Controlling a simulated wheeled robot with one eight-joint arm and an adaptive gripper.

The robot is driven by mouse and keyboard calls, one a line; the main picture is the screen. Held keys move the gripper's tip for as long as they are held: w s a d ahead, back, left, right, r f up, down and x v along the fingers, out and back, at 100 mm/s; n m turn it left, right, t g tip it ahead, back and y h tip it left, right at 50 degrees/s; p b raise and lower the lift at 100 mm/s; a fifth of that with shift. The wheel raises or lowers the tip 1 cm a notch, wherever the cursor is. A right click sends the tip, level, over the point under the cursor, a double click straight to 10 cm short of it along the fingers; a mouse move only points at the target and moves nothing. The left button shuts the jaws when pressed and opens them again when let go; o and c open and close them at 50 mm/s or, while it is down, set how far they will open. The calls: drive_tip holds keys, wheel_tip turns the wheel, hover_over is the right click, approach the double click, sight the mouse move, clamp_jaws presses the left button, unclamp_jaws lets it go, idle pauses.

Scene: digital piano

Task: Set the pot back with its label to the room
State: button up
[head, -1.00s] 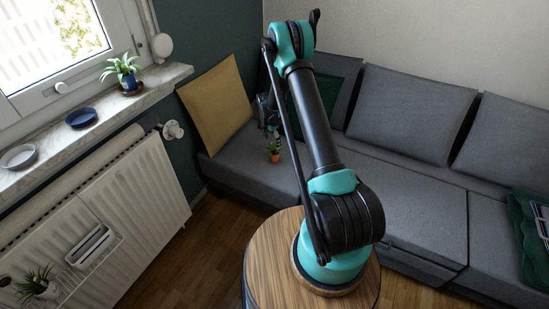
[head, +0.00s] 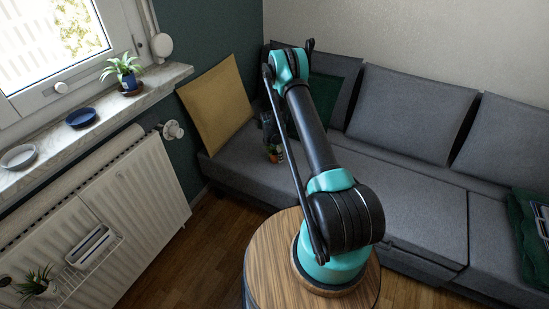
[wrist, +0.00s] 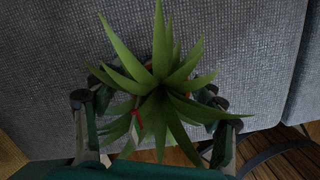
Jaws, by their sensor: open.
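A spiky green plant in a small orange pot (head: 274,154) is on the grey sofa seat. In the wrist view its leaves (wrist: 160,88) fill the middle and hide most of the pot. A small red piece (wrist: 138,118) shows among the leaves; I cannot tell what it is. No label can be made out. My gripper (head: 271,138) is open and lowered at the plant. In the wrist view one dark finger is on each side of the leaves, and the fingertips are partly hidden. I cannot tell whether they touch the pot.
On the windowsill (head: 160,81) stand a plant in a blue pot (head: 129,83), an empty blue saucer (head: 81,118) and a pale saucer (head: 19,157). A radiator (head: 140,200) is below. A yellow cushion (head: 215,105) and grey back cushions (head: 412,112) line the sofa (head: 415,215).

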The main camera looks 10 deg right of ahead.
drive_tip(key=shift+c, duration=0.3)
clamp_jaws()
